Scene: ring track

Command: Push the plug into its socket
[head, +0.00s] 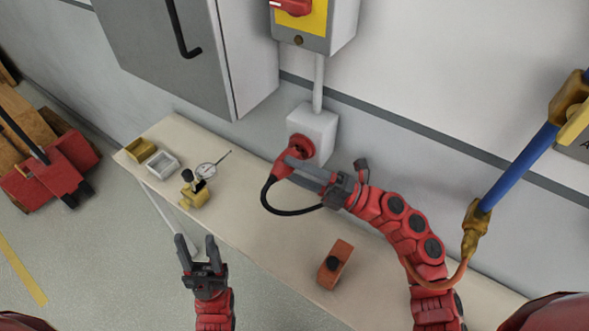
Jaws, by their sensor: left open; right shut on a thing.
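The red plug (281,170) is at the front of the red round socket (301,147) on a white wall box (318,125). My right gripper (292,164) is shut on the plug from the right, and its fingers partly hide it. The plug's tip is at or in the socket mouth; how deep it sits cannot be told. A black cable (268,204) loops from the plug down and right towards the gripper. My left gripper (197,246) is open and empty in front of the shelf, below the dial gauge.
A narrow beige shelf (245,225) runs along the wall. It holds a yellow bin (140,151), a grey bin (162,162), a dial gauge on a brass stand (196,188) and an orange block (334,265). A blue pipe (519,167) stands at right.

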